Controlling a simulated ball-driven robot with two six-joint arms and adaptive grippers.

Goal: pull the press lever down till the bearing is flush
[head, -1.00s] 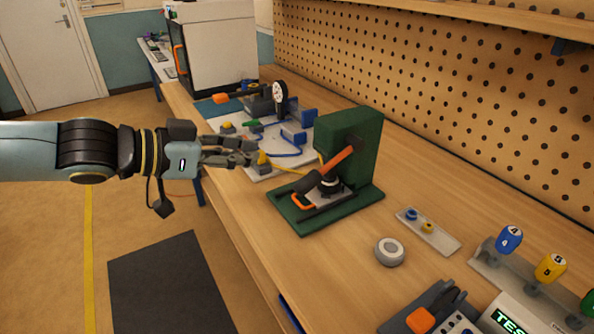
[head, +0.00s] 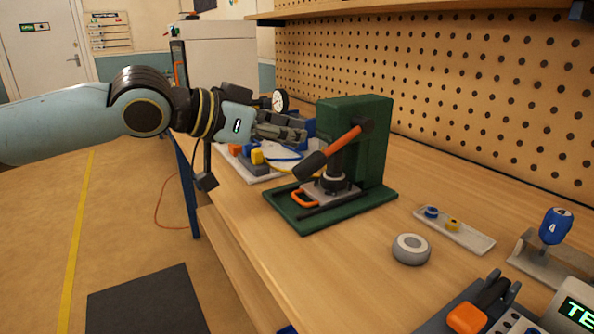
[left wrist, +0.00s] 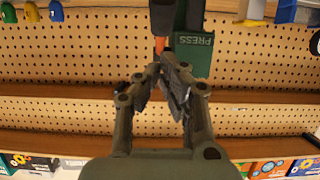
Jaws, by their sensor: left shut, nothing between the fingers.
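The green press (head: 372,150) stands on its green base plate on the workbench. Its lever (head: 330,152) has an orange shaft and a dark grip that slants down to the left. A dark ram and the bearing area (head: 333,182) are under the lever, above a grey plate with an orange handle (head: 303,198); whether the bearing is flush is too small to tell. My left gripper (head: 302,134) is shut and empty, just left of and above the lever grip. In the left wrist view the fingertips (left wrist: 165,62) meet below the dark grip (left wrist: 162,18), apparently apart from it. My right gripper is not in view.
A grey ring (head: 411,249) and a tray (head: 470,236) with small blue and yellow parts lie right of the press. A board with blue and yellow pieces (head: 257,156) is behind my gripper. The pegboard wall (head: 450,90) bounds the back.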

